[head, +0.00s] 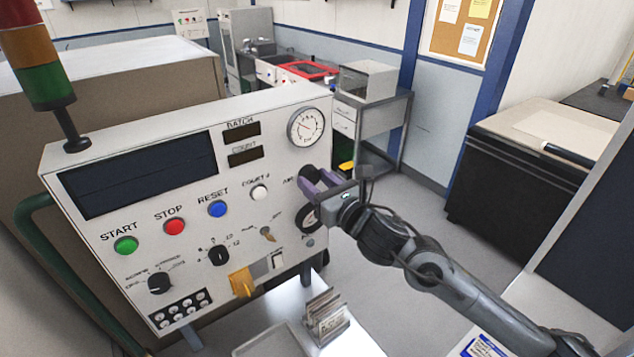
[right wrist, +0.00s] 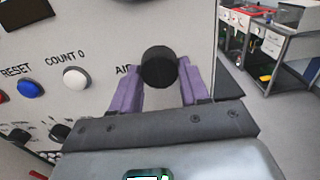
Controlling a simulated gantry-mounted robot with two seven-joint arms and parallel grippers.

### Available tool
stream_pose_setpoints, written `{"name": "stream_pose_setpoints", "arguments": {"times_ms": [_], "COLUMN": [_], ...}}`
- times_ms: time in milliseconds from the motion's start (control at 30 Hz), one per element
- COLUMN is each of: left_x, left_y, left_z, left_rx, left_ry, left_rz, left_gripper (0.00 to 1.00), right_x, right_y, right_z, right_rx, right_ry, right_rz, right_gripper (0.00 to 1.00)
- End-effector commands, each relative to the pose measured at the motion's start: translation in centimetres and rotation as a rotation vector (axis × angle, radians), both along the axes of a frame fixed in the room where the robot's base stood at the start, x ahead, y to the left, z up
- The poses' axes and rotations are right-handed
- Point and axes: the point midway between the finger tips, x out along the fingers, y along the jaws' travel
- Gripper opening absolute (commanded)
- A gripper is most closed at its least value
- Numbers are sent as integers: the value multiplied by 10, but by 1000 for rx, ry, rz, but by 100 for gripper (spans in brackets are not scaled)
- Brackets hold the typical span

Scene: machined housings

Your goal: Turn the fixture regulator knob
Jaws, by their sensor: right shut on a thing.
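The regulator knob is a black round knob (right wrist: 158,68) beside the AIR label on the white control panel (head: 130,210). In the right wrist view it sits between the two purple fingers of my right gripper (right wrist: 157,88), which is shut on it. In the head view my right gripper (head: 318,185) is at the panel's right edge, below the round pressure gauge (head: 306,126). There the fingers and wrist hide most of the knob. My left gripper is not in view.
Left of the knob are the white COUNT 0 button (head: 259,192), blue RESET button (head: 217,209), red STOP button (head: 174,227) and green START button (head: 126,245). A yellow part (head: 241,283) sticks out below. A card holder (head: 326,317) stands on the table.

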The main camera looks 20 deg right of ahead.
Motion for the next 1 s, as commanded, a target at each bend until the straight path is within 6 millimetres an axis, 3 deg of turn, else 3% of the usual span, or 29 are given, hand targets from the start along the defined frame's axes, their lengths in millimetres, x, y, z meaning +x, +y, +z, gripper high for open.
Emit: {"name": "stream_pose_setpoints", "arguments": {"times_ms": [367,1000], "left_x": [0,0], "left_y": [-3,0], "left_z": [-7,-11], "left_rx": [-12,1], "left_ry": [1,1], "left_rz": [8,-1], "left_gripper": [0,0], "right_x": [0,-1], "right_y": [0,2], "right_z": [-1,1], "right_rx": [166,730], "right_ry": [43,194], "right_rz": [0,1], "right_gripper": [14,14]}}
